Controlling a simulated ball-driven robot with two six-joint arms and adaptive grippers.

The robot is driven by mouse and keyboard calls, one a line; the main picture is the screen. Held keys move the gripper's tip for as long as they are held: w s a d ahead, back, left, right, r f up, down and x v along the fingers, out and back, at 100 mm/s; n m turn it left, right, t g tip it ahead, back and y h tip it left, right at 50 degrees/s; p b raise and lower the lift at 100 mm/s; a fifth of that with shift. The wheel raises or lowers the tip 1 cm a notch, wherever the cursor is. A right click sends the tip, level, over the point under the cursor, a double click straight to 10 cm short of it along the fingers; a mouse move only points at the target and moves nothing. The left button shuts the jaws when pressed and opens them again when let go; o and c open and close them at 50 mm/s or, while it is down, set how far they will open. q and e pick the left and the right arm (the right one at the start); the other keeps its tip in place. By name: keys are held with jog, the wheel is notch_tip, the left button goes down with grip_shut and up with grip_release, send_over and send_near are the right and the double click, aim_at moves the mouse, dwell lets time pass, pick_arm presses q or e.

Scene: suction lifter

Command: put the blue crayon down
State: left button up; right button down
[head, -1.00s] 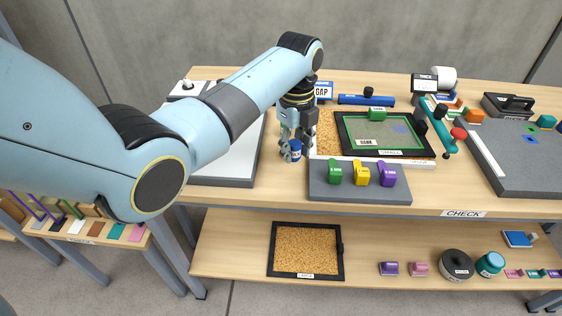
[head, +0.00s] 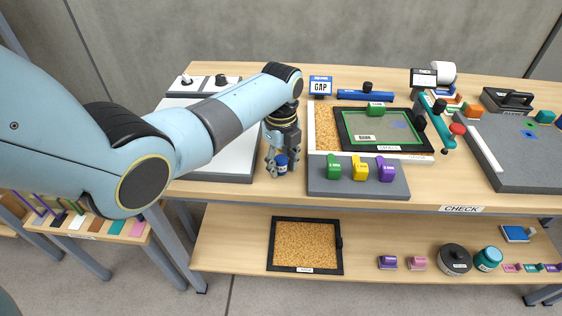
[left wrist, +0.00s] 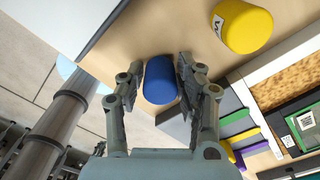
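The blue crayon (head: 282,161) is a short thick blue piece with a pale label, just left of the grey block on the table top. My left gripper (head: 282,169) points down with a finger on either side of it. In the left wrist view the crayon (left wrist: 160,82) sits between the two fingers (left wrist: 160,74), with the pads close against its sides. I cannot tell whether its lower end touches the table. My right gripper is not in view.
A grey block (head: 330,189) with green, yellow and purple pieces stands close on the right. A white-topped panel (head: 222,150) lies left. A yellow cylinder (left wrist: 243,27) shows in the left wrist view. A framed screen (head: 385,148) is behind. Bare wood lies in front.

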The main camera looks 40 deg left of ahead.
aim_at(281, 158)
pick_arm(q)
jog(key=shift+o, duration=1.3)
jog(key=shift+r, duration=0.15)
notch_tip(281, 158, up, 12)
jog(key=shift+p, duration=0.35)
